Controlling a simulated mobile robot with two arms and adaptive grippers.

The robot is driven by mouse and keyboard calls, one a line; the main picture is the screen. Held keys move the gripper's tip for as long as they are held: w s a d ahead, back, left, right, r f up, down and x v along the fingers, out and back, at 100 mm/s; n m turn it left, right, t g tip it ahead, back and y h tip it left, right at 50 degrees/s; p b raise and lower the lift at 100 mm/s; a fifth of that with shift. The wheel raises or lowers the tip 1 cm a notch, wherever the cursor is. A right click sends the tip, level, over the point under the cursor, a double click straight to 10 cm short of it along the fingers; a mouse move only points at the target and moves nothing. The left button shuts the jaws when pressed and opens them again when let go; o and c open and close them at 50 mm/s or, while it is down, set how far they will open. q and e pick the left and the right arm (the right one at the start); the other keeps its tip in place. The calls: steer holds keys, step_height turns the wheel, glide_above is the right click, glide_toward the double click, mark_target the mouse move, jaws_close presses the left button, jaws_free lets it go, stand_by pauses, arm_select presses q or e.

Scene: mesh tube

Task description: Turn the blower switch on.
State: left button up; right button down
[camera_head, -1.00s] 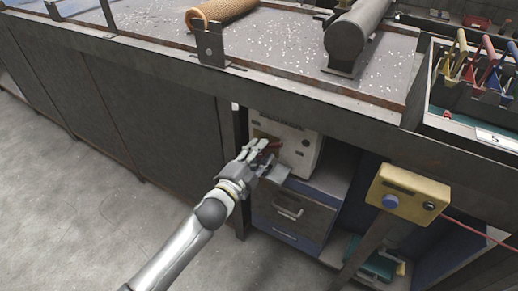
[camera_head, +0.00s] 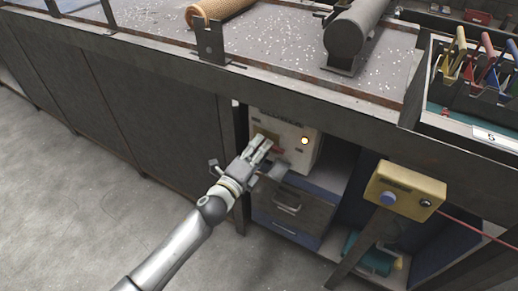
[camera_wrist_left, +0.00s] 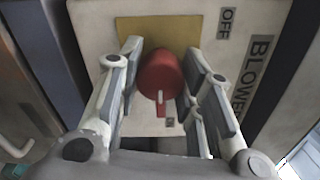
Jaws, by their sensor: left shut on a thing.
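The blower switch is a red knob (camera_wrist_left: 160,78) on a yellow plate (camera_wrist_left: 187,30) in the left wrist view. A white mark on the knob points down in that view, towards a small dark label (camera_wrist_left: 169,122); the OFF label (camera_wrist_left: 226,22) and BLOWER label (camera_wrist_left: 252,75) lie to the right. The switch sits on a pale control box (camera_head: 290,130) under the bench. My left gripper (camera_head: 266,146) is shut on the red knob, a finger on each side. My right gripper is not in view.
The bench edge (camera_head: 300,92) overhangs the box. A drawer (camera_head: 288,208) lies below it. A yellow box with a blue button (camera_head: 405,192) stands to the right on a post. Open floor (camera_head: 90,210) lies to the left.

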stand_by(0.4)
arm_select(q)
steer(key=o, duration=1)
steer(key=shift+o, duration=0.2)
steer(key=v, duration=1.2)
steer(key=shift+f, duration=0.1)
